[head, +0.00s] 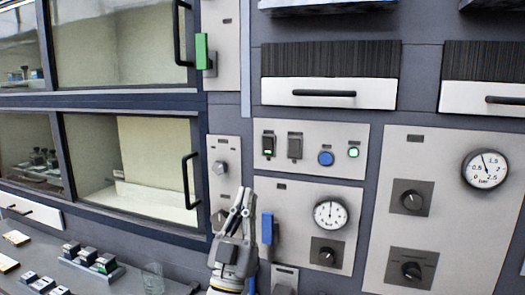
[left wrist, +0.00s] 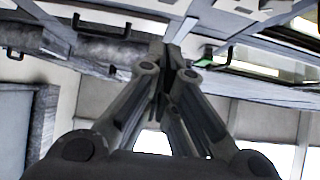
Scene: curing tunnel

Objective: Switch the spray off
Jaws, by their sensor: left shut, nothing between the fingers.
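My left gripper (head: 243,198) is shut and empty, pointing up in front of the lower left of the control panels. It also shows in the left wrist view (left wrist: 174,55), fingers together. Just right of it is a blue lever handle (head: 267,228), hanging down. I cannot read which control is for the spray. My right gripper is not in view.
A round gauge (head: 330,214) and a dark knob (head: 326,252) sit right of the blue lever. A green lever (head: 201,51) is higher up. Glass-fronted cabinets with a black handle (head: 190,181) stand left. A glass (head: 153,277) and small blocks are on the grey counter (head: 130,285).

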